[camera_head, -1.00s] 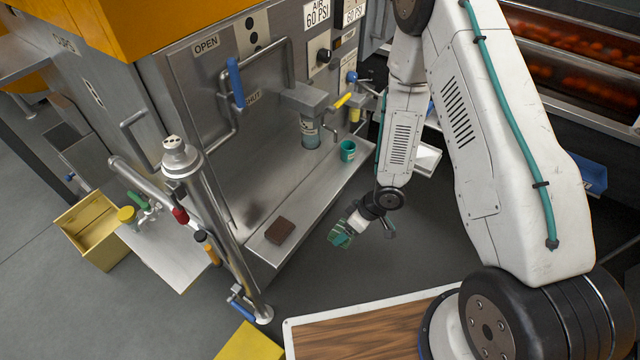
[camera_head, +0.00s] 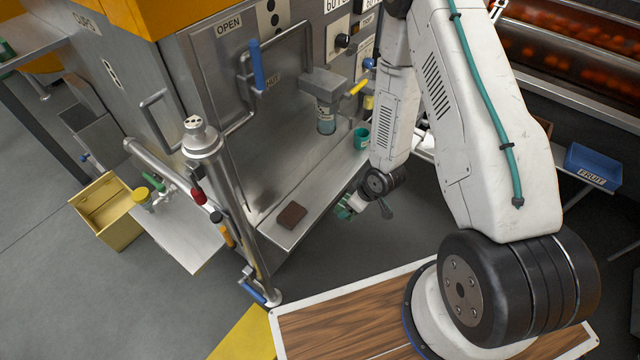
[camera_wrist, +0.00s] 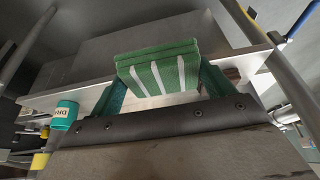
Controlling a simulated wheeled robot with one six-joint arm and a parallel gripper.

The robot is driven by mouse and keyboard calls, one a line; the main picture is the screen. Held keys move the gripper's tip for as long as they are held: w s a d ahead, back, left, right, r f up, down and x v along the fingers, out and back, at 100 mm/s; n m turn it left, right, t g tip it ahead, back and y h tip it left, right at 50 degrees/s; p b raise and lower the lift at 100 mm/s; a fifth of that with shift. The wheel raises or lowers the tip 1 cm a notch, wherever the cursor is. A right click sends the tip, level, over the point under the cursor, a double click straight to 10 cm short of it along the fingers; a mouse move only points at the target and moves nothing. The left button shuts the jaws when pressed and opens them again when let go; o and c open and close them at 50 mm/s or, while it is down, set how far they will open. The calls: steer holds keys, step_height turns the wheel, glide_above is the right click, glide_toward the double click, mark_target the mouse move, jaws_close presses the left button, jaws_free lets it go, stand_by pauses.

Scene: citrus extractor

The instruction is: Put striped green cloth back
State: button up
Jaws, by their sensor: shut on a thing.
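The striped green cloth (camera_wrist: 158,72), folded, with white stripes, is between the two green fingers of my gripper (camera_wrist: 160,88) in the wrist view. My gripper is shut on it. In the head view my gripper (camera_head: 352,208) hangs low in front of the steel ledge (camera_head: 318,200) of the machine, with the cloth (camera_head: 344,212) small and partly hidden at its tip. In the wrist view the ledge (camera_wrist: 95,95) lies beyond the cloth; I cannot tell whether they touch.
A brown block (camera_head: 291,215) lies on the ledge's near end. A teal cup (camera_head: 361,138) stands toward its far end, and also shows in the wrist view (camera_wrist: 64,115). A steel post (camera_head: 228,210) rises at the ledge's left. A wood-topped surface (camera_head: 350,315) is in front.

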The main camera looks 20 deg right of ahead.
glide_toward(324, 181)
steer(key=shift+w+a+f, duration=0.15)
steer(key=shift+a+f, duration=0.15)
steer(key=shift+f, duration=0.2)
steer(key=shift+w+a+f, duration=0.15)
steer(key=shift+a+f, duration=0.1)
steer(key=shift+f, duration=0.3)
steer(key=x, duration=0.2)
steer(key=shift+w+d+f, duration=0.1)
steer(key=shift+w+f, duration=0.2)
steer(key=shift+f, duration=0.4)
steer(key=shift+f, duration=0.25)
steer(key=o, duration=1.1)
steer(key=shift+c, duration=0.2)
